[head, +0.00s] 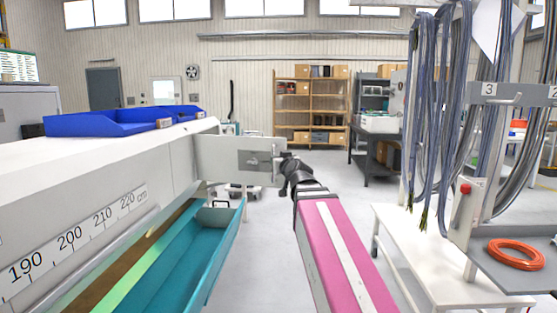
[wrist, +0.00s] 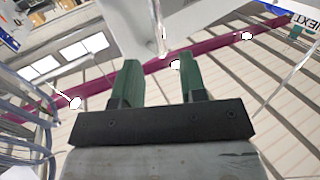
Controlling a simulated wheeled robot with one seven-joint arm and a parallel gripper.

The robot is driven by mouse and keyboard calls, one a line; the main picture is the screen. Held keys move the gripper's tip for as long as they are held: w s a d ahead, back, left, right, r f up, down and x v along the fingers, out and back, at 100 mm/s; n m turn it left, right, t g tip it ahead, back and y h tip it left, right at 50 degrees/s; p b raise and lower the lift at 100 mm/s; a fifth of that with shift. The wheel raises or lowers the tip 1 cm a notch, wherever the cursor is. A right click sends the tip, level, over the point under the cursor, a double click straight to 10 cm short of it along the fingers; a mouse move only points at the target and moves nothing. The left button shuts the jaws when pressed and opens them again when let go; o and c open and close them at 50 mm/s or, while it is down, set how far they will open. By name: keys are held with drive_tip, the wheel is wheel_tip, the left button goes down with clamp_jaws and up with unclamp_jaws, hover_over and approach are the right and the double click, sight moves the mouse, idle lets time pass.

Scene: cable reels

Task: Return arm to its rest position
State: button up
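My arm, pink with a white stripe, reaches forward from the bottom of the head view and ends in dark joints near a light grey panel (head: 222,158). My gripper's fingers cannot be made out in the head view. In the wrist view my gripper (wrist: 160,62) shows two green fingers standing apart with a clear gap. I see nothing held between them. Behind them the wrist view shows a tilted pale wall with a pink band.
A machine with a ruler scale (head: 75,238) and a teal tray (head: 175,265) stand at left. At right are hanging grey-blue cables (head: 425,110), a white bench (head: 430,255) and an orange coil (head: 515,254). Shelves (head: 310,105) stand far back across open floor.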

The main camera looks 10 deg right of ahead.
drive_tip(key=s, duration=0.3)
drive_tip(key=shift+d, duration=0.3)
wheel_tip(320, 180, down, 28)
drive_tip(key=s+g, duration=0.3)
drive_tip(key=g, duration=0.6)
drive_tip(key=s+d+f+m+g+h, duration=0.1)
drive_tip(key=s+f+g, duration=0.3)
drive_tip(key=s+f, duration=0.3)
drive_tip(key=s+d+f+m+g+h, duration=0.1)
drive_tip(key=s+f+g, duration=0.3)
drive_tip(key=f, duration=1)
drive_tip(key=s+d+h, duration=0.1)
drive_tip(key=s, duration=0.2)
drive_tip(key=shift+d+f+g, duration=0.3)
drive_tip(key=shift+w, duration=0.25)
